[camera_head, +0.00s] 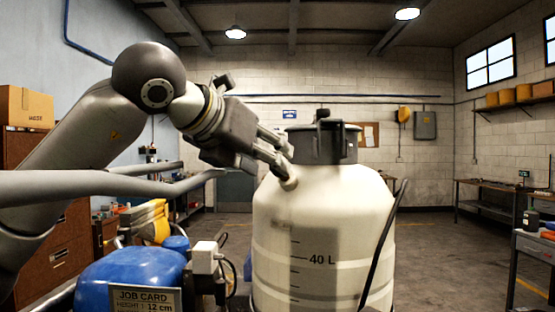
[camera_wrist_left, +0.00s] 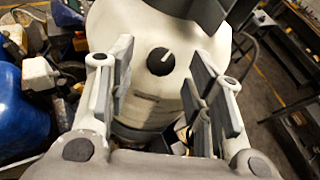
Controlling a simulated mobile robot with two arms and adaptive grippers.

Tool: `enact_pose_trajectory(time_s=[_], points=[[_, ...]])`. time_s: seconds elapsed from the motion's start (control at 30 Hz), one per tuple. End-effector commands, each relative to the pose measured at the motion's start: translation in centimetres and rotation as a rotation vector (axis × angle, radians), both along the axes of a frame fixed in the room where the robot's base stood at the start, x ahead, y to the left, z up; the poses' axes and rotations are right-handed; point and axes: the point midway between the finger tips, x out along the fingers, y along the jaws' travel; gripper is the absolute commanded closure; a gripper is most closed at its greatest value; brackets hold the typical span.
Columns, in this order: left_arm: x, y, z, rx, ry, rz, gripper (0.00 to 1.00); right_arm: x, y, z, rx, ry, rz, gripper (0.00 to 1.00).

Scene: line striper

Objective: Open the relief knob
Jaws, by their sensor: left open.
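The relief knob (camera_wrist_left: 161,61) is a round black knob with a white pointer line, on the white tank's wall in the left wrist view. The pointer tilts up and to the right. The white tank (camera_head: 325,235) with a "40 L" mark stands in the middle of the head view. My left gripper (camera_head: 281,163) reaches from the left to the tank's upper shoulder. In the left wrist view my left gripper (camera_wrist_left: 160,70) is open, with fingers on both sides of the knob and gaps between. I cannot make out the knob in the head view. My right gripper is not in view.
A dark lid (camera_head: 322,145) tops the tank, and a black hose (camera_head: 384,245) runs down its right side. A blue tank (camera_head: 128,275) and a job card (camera_head: 146,300) are at lower left. A grey handle bar crosses at left.

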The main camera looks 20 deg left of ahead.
Motion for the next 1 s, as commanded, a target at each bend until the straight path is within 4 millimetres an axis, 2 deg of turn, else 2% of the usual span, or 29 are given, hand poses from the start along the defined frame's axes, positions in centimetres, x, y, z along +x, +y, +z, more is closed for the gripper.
enact_pose_trajectory(time_s=[0.1,0.23,0.63,0.9,1.0], points=[[1.8,-0.5,-0.5,0.0,0.001,-0.001,0.53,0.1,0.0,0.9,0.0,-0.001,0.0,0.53],[3.0,-0.8,-1.1,0.0,0.0,-0.001,0.53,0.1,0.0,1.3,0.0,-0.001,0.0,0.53],[3.6,-1.0,-1.6,-0.001,-0.001,-0.002,0.54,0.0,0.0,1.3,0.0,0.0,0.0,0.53],[3.6,-1.0,-1.5,-0.001,-0.001,-0.001,0.89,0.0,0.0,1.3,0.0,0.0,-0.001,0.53],[3.6,-1.0,-1.5,-0.001,-0.002,-0.001,0.98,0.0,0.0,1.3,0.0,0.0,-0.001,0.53]])
